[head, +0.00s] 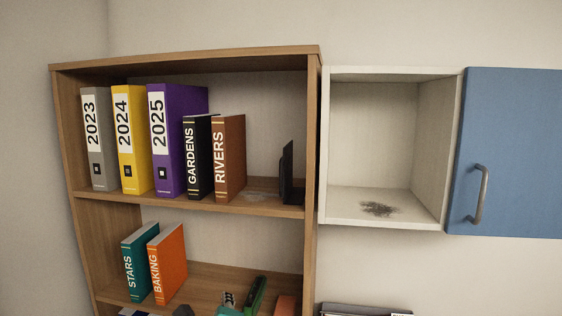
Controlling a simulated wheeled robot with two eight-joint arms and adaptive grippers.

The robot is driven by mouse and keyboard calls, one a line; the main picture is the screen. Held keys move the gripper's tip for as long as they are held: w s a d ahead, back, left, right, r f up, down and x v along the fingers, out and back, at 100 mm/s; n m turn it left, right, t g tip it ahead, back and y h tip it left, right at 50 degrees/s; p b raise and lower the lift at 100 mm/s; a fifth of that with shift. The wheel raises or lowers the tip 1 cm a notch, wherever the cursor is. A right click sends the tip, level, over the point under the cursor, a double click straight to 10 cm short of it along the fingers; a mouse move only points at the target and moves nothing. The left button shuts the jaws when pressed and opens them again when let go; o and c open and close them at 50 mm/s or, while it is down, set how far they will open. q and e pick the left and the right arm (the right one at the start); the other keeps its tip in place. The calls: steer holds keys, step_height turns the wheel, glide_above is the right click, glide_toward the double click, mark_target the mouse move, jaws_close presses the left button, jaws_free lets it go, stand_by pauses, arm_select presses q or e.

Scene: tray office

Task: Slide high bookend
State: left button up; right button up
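The high bookend (287,176) is a black, thin upright piece on the upper shelf (255,204) of a wooden bookcase. It stands at the shelf's right end, close to the right side panel. A gap of bare shelf lies between it and the brown RIVERS book (229,157). Left of that book stand the black GARDENS book (197,157), the purple 2025 binder (187,130), the yellow 2024 binder (130,140) and the grey 2023 binder (98,140). All stand upright. Neither of my grippers shows in the head view.
On the lower shelf (205,285) stand a teal STARS book (138,263) and an orange BAKING book (168,262), with several partly cut-off items at right. A white open cubby (340,206) with a dark smudge (379,209) and a blue cabinet door (520,150) adjoin the bookcase.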

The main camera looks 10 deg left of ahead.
arm_select(q)
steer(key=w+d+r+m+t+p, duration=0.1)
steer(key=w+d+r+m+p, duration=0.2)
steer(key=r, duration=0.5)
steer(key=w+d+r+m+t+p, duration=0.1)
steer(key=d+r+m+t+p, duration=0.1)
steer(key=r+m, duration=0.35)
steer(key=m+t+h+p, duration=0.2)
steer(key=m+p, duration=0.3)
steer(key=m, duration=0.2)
glide_toward(281, 173)
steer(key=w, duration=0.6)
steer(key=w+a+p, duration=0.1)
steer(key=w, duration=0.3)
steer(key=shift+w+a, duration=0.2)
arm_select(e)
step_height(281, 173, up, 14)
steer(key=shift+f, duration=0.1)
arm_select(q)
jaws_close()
